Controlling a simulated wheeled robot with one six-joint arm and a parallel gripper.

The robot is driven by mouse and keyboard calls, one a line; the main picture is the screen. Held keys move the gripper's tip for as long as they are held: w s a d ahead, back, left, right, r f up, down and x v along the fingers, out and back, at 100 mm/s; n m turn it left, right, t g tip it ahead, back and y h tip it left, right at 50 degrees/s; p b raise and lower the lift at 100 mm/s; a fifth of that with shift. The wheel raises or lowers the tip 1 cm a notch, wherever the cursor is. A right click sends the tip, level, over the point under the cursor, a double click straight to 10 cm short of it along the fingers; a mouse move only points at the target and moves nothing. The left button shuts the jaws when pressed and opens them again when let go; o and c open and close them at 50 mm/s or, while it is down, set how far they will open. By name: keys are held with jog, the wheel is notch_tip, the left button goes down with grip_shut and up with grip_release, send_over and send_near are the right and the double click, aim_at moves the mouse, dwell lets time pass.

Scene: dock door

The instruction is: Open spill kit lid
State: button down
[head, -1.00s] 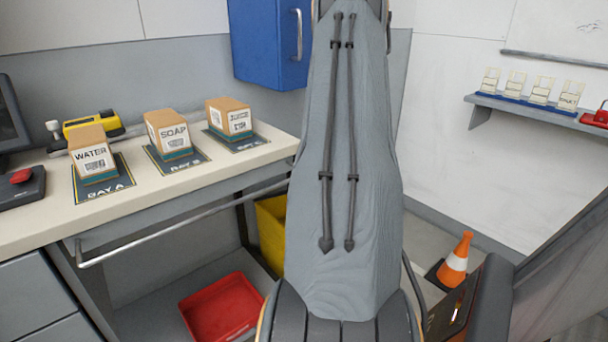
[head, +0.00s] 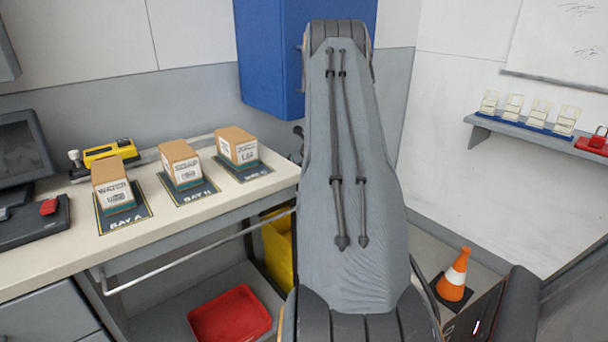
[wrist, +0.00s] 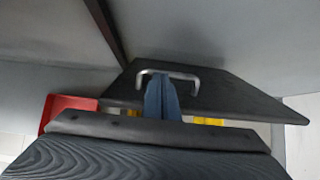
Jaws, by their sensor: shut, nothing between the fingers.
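The spill kit is a yellow bin (head: 278,250) under the bench end, partly hidden behind my arm in the head view. In the wrist view its dark lid (wrist: 225,92) fills the middle, with a silver bar handle (wrist: 183,76) on it. Slivers of the yellow body (wrist: 210,121) show below the lid. My gripper (wrist: 160,88) shows as blue fingers, shut and empty, overlapping the left part of the handle. I cannot tell whether they touch it. The gripper is hidden in the head view.
A red tray (head: 230,314) lies on the lower shelf, left of the bin. A metal rail (head: 195,252) runs along the bench front. A blue cabinet (head: 268,60) hangs above. An orange cone (head: 455,275) stands at right. Boxes stand on the bench (head: 240,205).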

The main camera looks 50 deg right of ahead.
jog(key=shift+w+r, duration=0.15)
jog(key=shift+w, duration=0.2)
dwell(0.3)
jog(key=shift+s+r, duration=0.25)
jog(key=shift+r, duration=0.2)
jog(key=v, duration=0.4)
jog(key=shift+r+b, duration=0.1)
jog(key=shift+b, duration=0.2)
jog(key=s+a+b, duration=0.2)
jog(key=s, duration=1)
jog(key=shift+b, duration=0.4)
jog(key=shift+a, duration=0.1)
